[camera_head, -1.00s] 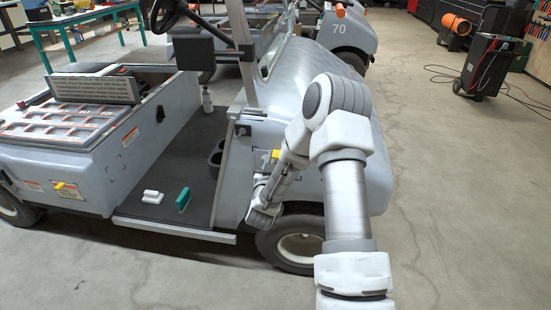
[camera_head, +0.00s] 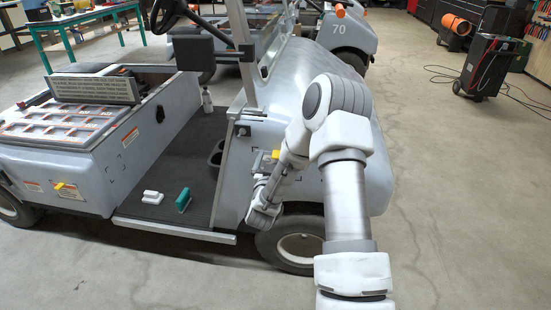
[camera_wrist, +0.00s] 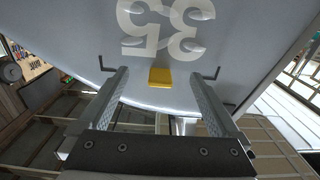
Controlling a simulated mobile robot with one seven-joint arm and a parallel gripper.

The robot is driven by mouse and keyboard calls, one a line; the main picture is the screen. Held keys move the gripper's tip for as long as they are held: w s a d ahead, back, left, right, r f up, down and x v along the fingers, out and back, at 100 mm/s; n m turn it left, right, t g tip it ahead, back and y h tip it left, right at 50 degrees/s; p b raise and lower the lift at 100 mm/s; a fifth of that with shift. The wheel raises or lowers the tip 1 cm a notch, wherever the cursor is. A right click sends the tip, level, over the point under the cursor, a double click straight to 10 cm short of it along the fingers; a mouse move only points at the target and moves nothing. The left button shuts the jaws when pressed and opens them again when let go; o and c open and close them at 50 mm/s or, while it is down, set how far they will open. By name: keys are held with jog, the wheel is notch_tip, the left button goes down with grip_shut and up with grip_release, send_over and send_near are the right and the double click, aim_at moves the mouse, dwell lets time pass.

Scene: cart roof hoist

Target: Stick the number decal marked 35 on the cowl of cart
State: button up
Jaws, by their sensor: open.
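The decal, white digits 35 (camera_wrist: 166,24), shows upside down against the grey cowl (camera_wrist: 235,40) in the wrist view. It appears to lie flat there; I cannot tell how firmly it sticks. A yellow tab (camera_wrist: 160,77) is at its edge, and black corner marks flank it. My gripper (camera_wrist: 160,75) is open, one finger on each side of the tab and apart from it. In the head view the yellow tab (camera_head: 275,154) shows beside my wrist at the front of the cart (camera_head: 300,80); my arm hides the digits and much of the cowl.
A spray bottle (camera_head: 207,100) stands further back. Another cart marked 70 (camera_head: 340,30) is behind. A black machine (camera_head: 484,66) with a cable stands at right; the concrete floor between is clear.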

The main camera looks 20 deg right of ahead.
jog(key=shift+s+a, duration=0.1)
jog(key=b+v, duration=0.1)
jog(key=v, duration=0.5)
jog(key=shift+s+a, duration=0.25)
jog(key=shift+s, duration=0.05)
dwell(0.4)
jog(key=p+v, duration=0.6)
jog(key=v, duration=1.1)
jog(key=shift+p, duration=0.4)
jog(key=shift+s+a, duration=0.1)
jog(key=shift+s, duration=0.05)
